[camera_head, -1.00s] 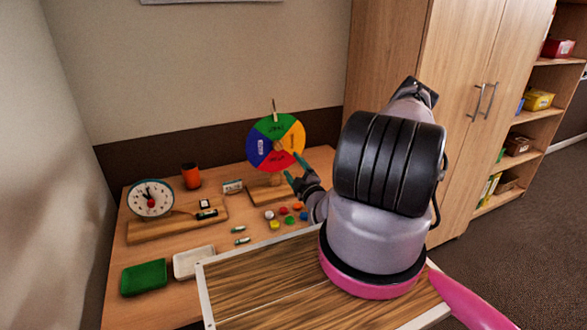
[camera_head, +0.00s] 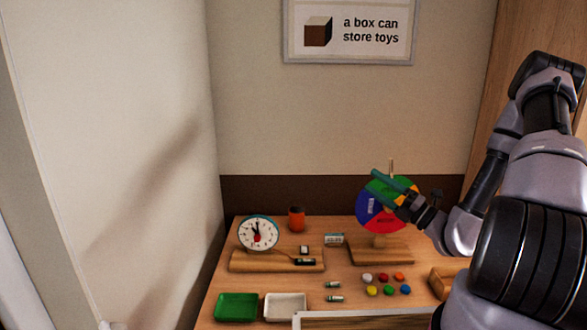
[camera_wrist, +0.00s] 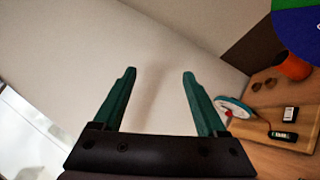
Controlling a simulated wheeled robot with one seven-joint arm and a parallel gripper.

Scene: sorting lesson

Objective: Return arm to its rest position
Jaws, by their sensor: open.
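My gripper (camera_head: 394,178) is raised in front of the colour wheel (camera_head: 371,211) in the head view and overlaps its upper part. Its two teal fingers are spread apart with nothing between them. In the wrist view my gripper (camera_wrist: 159,74) is also open and empty, facing the bare wall. My arm comes in from the right side of the head view, bent at the elbow. I cannot tell from the head view how far the fingers are from the wheel.
The table (camera_head: 226,282) holds a clock (camera_head: 258,233), an orange cup (camera_head: 296,219), a green tray (camera_head: 237,307), a white tray (camera_head: 286,307), small batteries (camera_head: 335,298) and several coloured discs (camera_head: 388,290). A wall sign (camera_head: 350,31) hangs above. A wooden cabinet (camera_head: 488,95) stands at right.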

